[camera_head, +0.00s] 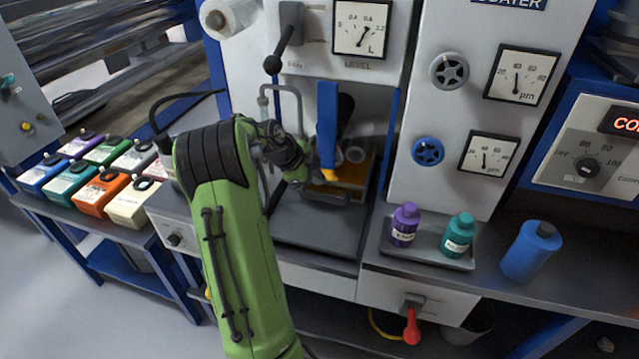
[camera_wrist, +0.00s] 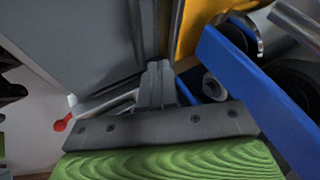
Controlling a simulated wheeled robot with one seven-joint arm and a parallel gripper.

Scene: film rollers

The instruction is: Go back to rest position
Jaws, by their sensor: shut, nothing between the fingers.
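My green arm reaches from the bottom of the head view up to the coating machine. My gripper (camera_wrist: 157,85) shows in the wrist view with its grey fingers together and nothing between them. In the head view the gripper is mostly hidden behind my own wrist, in front of the machine's open bay. In the wrist view a blue upright bar (camera_wrist: 250,85) and a yellow part (camera_wrist: 195,30) lie close beside and beyond the fingers. I cannot tell whether the fingers touch anything.
The blue bar (camera_head: 327,125) hangs in the bay above a yellow tray area (camera_head: 352,170). A grey tray (camera_head: 455,262) holds a purple bottle (camera_head: 404,225) and a teal bottle (camera_head: 458,235). A blue bottle (camera_head: 531,252) stands to the right. Several coloured boxes (camera_head: 98,192) line the left bench.

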